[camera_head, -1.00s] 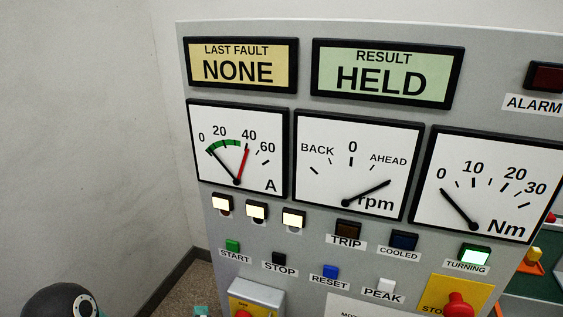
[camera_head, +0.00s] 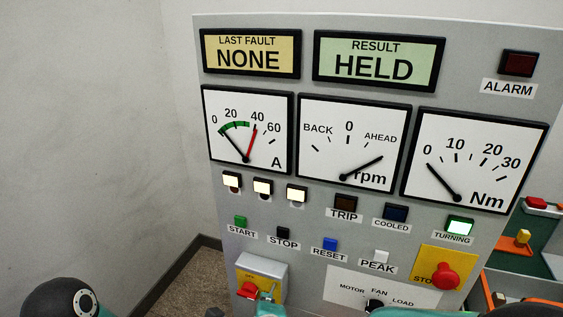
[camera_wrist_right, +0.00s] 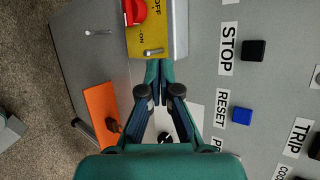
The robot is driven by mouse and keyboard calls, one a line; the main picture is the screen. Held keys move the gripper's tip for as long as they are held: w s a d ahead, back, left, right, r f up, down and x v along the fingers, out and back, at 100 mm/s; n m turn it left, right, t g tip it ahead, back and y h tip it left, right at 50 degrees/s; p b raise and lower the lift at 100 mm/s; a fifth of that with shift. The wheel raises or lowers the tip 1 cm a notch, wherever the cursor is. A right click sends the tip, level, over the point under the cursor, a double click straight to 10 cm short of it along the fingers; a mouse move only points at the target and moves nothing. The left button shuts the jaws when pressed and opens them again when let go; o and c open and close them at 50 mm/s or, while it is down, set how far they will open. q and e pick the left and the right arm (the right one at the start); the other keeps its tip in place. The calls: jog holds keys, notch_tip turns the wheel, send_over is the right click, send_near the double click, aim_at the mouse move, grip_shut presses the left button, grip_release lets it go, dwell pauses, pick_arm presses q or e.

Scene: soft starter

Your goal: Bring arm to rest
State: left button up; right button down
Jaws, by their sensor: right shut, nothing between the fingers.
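My right gripper (camera_wrist_right: 158,72) is shut and empty in the right wrist view, its tips over the lower edge of the yellow switch box (camera_wrist_right: 152,38) with a red handle (camera_wrist_right: 134,10). I cannot tell whether they touch it. The grey panel (camera_head: 215,190) stands upright ahead. Its displays read NONE (camera_head: 250,55) and HELD (camera_head: 375,64). The TURNING lamp (camera_head: 459,226) is lit green, and the rpm needle (camera_head: 362,168) points towards AHEAD.
A red stop button (camera_head: 445,276) on a yellow plate juts out at the panel's lower right. A black selector knob (camera_head: 375,304) sits under MOTOR FAN LOAD. The orange piece (camera_wrist_right: 101,112) lies left of my fingers. Bare wall (camera_head: 90,120) fills the left.

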jog(key=w+d+f+g+h, duration=0.2)
jog(key=d+f, duration=0.9)
jog(key=s+d+f+n+g, duration=0.2)
jog(key=s+d+f, duration=0.1)
jog(key=d+f, duration=0.3)
jog(key=s+d+f+n+g, duration=0.1)
jog(key=s+d+f+g, duration=0.15)
jog(key=f, duration=0.45)
jog(key=s+a+f+n+g+y, duration=0.2)
jog(key=s+f+n, duration=0.1)
jog(key=s+n, duration=0.4)
jog(key=s+a+f+n+g+y, duration=0.2)
jog(key=s+n+y, duration=0.1)
jog(key=s+n, duration=0.4)
jog(key=shift+s+f+n, duration=0.15)
jog(key=shift+f+n, duration=0.25)
jog(key=shift+n, duration=0.2)
